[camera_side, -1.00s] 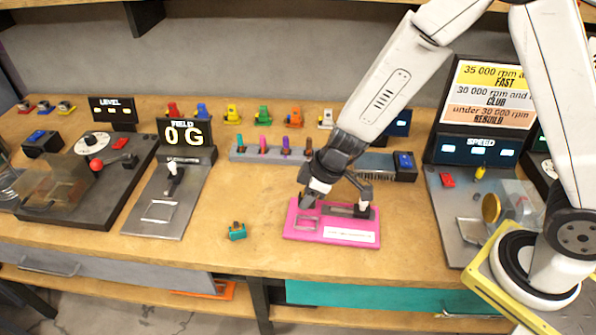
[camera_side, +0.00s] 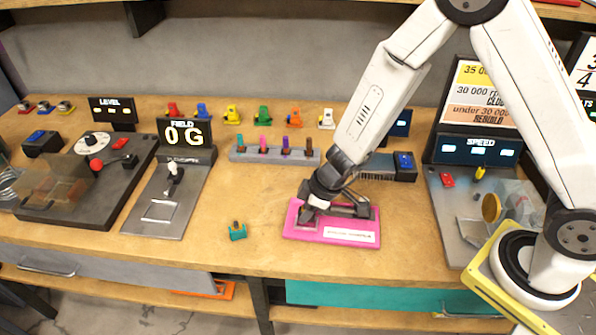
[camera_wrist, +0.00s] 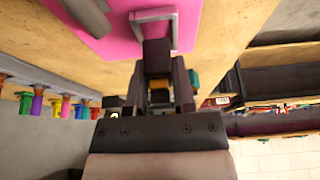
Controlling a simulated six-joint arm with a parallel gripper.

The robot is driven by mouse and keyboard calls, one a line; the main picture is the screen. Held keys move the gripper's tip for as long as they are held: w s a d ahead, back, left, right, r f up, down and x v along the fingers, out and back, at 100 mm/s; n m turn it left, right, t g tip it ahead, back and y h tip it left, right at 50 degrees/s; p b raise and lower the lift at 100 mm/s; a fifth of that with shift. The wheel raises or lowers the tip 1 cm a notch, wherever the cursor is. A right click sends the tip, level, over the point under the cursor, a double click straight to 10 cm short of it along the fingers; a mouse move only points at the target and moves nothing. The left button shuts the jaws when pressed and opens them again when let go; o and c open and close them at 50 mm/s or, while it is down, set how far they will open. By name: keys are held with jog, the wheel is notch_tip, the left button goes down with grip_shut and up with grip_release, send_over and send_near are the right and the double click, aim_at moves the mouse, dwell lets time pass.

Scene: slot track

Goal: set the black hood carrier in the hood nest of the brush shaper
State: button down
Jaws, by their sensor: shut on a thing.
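The brush shaper is a pink plate (camera_side: 302,235) with a white label, a dark lever assembly and a metal-framed nest at its left end. In the wrist view the pink plate (camera_wrist: 112,42) fills the top, with the grey nest frame (camera_wrist: 170,22) reaching toward my fingers. My gripper (camera_side: 309,212) points down over the nest end of the plate. In the wrist view my gripper (camera_wrist: 158,95) is shut on the black hood carrier (camera_wrist: 157,55), which has a small orange part below. The carrier's far end is at the nest frame; whether it is fully seated cannot be told.
A teal carrier (camera_side: 237,231) lies on the bench left of the plate. A grey rack (camera_side: 272,154) of coloured pegs stands behind. The field station (camera_side: 165,205) is at left, the speed station (camera_side: 455,215) at right. Bench in front is clear.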

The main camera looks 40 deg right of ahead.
jog(key=shift+f, duration=0.8)
jog(key=shift+f, duration=0.1)
jog(key=shift+c, duration=2.1)
grip_release()
jog(key=shift+s, duration=0.1)
jog(key=shift+o, duration=0.2)
jog(key=shift+s+f, duration=0.1)
jog(key=shift+w+v, duration=0.25)
jog(key=shift+v, duration=3.85)
